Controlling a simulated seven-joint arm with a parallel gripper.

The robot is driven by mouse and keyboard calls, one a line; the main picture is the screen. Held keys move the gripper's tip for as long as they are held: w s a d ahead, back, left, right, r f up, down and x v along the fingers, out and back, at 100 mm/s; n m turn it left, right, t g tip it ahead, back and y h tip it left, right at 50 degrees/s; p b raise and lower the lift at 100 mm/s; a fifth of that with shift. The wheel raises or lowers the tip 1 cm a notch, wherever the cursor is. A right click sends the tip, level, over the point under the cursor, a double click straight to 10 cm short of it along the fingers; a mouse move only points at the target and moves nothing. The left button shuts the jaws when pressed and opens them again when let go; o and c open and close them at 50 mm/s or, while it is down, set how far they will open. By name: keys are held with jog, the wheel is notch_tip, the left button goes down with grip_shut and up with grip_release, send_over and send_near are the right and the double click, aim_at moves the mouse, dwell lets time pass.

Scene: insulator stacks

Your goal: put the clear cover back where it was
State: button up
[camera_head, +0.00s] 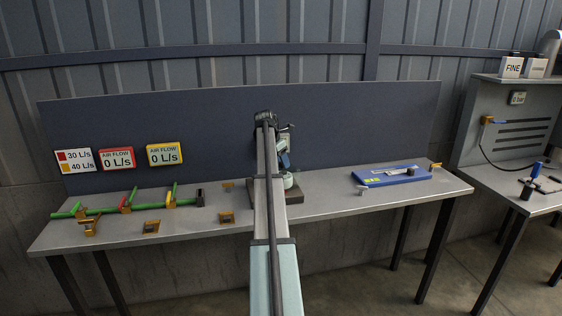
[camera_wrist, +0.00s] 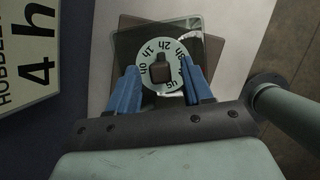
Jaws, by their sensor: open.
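A round white dial (camera_wrist: 172,48) with hour marks and a dark central knob (camera_wrist: 160,68) lies below my gripper in the wrist view. A dark see-through square (camera_wrist: 130,35) with a pale edge surrounds part of the dial; it looks like the clear cover, but I cannot tell how it sits. My gripper (camera_wrist: 167,88) is open, its two blue fingers on either side of the knob, with nothing clearly held. In the head view my gripper (camera_head: 284,160) is above the pale dial (camera_head: 289,182) on a dark base (camera_head: 292,196), partly hidden by my arm.
Green pipes with valves (camera_head: 125,207) and several small brass pieces are on the bench at left. A blue board (camera_head: 391,176) lies at right. A dark panel (camera_head: 210,120) stands behind.

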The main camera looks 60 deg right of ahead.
jog(key=v, duration=1.2)
jog(key=shift+w+a+r, duration=0.1)
